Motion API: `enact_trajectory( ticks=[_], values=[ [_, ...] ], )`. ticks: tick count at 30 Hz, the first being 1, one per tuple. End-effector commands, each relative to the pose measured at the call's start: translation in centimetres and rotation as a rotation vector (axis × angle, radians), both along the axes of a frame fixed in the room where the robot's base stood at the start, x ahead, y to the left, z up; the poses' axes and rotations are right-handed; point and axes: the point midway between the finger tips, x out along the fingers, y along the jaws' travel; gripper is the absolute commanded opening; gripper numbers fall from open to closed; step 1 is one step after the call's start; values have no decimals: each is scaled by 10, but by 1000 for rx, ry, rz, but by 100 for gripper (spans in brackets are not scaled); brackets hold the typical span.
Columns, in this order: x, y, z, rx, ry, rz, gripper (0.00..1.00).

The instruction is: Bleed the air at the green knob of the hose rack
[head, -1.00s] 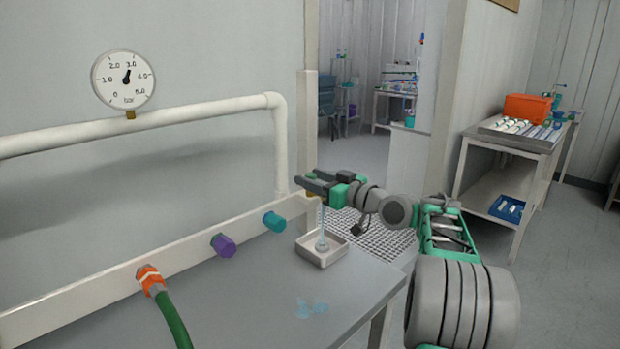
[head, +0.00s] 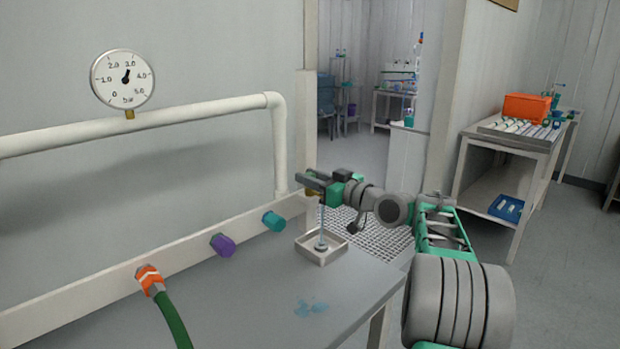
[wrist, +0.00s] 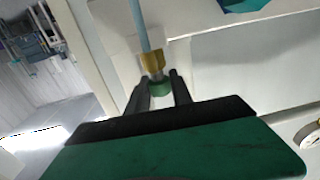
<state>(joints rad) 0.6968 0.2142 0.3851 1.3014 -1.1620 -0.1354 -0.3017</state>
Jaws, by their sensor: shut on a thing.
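The green knob (wrist: 161,89) sits at the end of a brass fitting (wrist: 152,64) in the wrist view. My gripper (wrist: 159,82) has one dark finger on each side of the knob and is shut on it. In the head view my gripper (head: 303,181) is at the right end of the white rack rail (head: 185,256), and its fingers hide the knob. A thin bluish stream (head: 322,222) runs down from the fitting into a small square tray (head: 336,256) on the bench. The stream also shows in the wrist view (wrist: 139,22).
A purple knob (head: 222,244), a teal knob (head: 273,221) and an orange-banded coupling (head: 149,279) with a green hose (head: 176,324) line the rail. A gauge (head: 122,79) reads near 3 bar. A bluish wet patch (head: 311,308) lies on the grey bench (head: 240,300).

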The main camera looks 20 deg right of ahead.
Motion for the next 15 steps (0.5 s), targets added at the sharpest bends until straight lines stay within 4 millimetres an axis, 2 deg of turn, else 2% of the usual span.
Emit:
enact_trajectory(
  ticks=[15],
  values=[
    [-1, 1, -2, -1, -3, -81, 0]
  ],
)
